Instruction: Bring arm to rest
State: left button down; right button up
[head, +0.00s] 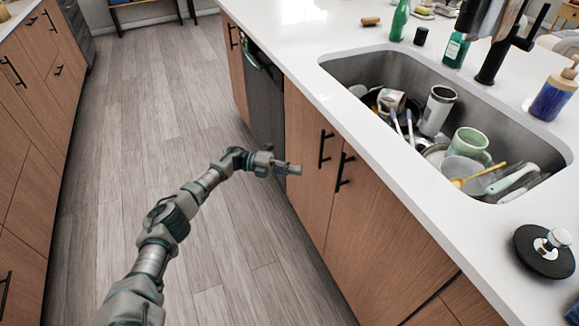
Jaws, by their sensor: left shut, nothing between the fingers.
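My left arm reaches in from the lower left over the wooden floor. My left gripper (287,169) is shut and empty. In the picture it lies in front of the wooden island cabinet doors (310,150), below the countertop edge and left of the black door handles (324,148). I cannot tell whether it touches the cabinet. My right gripper is not in view.
The island's white countertop (290,35) holds a sink (350,70) full of dishes, a black faucet (497,55), a blue soap bottle (553,95) and a black sink stopper (543,252). Cabinets (30,110) line the left side. The floor (150,100) between is clear.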

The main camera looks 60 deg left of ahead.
pick_arm(q)
jog(key=a, duration=0.1)
jog(key=a+b, duration=0.1)
jog(key=a, duration=0.1)
jog(key=a+b, duration=0.1)
jog(key=shift+s+a+f, duration=0.15)
jog(key=shift+s, duration=0.15)
